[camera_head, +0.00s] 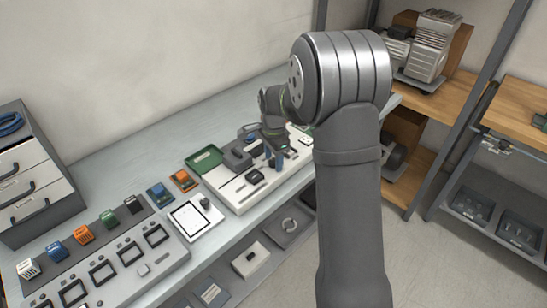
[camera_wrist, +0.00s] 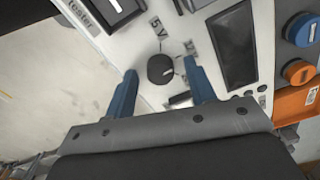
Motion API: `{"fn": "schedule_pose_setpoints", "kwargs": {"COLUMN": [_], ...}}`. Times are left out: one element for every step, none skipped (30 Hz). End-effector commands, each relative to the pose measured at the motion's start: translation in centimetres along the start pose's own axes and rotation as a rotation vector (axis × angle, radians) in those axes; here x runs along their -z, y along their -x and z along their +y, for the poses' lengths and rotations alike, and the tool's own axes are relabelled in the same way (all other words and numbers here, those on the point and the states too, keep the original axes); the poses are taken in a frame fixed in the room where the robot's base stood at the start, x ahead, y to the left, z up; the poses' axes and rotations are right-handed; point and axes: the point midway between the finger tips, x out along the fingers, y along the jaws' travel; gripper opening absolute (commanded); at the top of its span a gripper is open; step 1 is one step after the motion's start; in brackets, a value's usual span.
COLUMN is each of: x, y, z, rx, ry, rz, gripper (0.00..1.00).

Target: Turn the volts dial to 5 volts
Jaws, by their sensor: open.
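The volts dial (camera_wrist: 160,68) is a small round black knob with a pale pointer mark, on a white panel (camera_wrist: 150,95) in the wrist view. A "5 V" label (camera_wrist: 157,28) is printed just above it in that picture. My gripper (camera_wrist: 159,66) is open, with one blue finger to the left of the dial and one to the right. Gaps show between the fingers and the knob; how deep the fingertips reach beside it I cannot tell. In the head view my gripper (camera_head: 274,158) is over the white board (camera_head: 235,194), and I cannot make out the dial there.
A dark display (camera_wrist: 234,48) is right of the dial. An orange unit (camera_wrist: 297,103) with blue and orange knobs lies further right. In the head view, a green tray (camera_head: 204,158) and several small coloured devices stand along the bench; a drawer cabinet (camera_head: 30,175) stands left.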

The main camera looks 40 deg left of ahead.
Motion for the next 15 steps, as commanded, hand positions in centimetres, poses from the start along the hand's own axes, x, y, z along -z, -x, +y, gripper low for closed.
{"fn": "schedule_pose_setpoints", "kwargs": {"x": [0.00,0.00,0.00,0.00,0.00,0.00,0.00,0.00,0.00,0.00,0.00,0.00,0.00,0.00,0.00], "y": [-0.05,-0.06,-0.05,-0.05,-0.04,-0.03,-0.03,-0.03,-0.02,-0.02,-0.01,-0.01,-0.01,-0.01,0.00], "z": [0.00,-0.01,-0.01,-0.01,-0.01,-0.01,-0.01,-0.01,-0.01,-0.01,-0.01,-0.01,-0.01,-0.01,-0.01], "rx": [0.000,0.000,0.001,0.001,0.001,0.001,0.001,0.001,0.001,0.001,0.001,0.001,0.000,0.000,0.000], "ry": [0.000,0.000,0.000,0.000,0.000,0.000,0.000,0.000,0.000,0.000,0.000,0.000,0.000,0.000,0.000], "rz": [0.000,0.000,0.000,0.000,0.000,0.000,0.000,0.000,0.000,0.000,0.000,0.000,0.000,0.000,0.000], "gripper": [0.50,0.50,0.50,0.50,0.50,0.50,0.48,0.43,0.35,0.29,0.23,0.15,0.09,0.06,0.06]}}
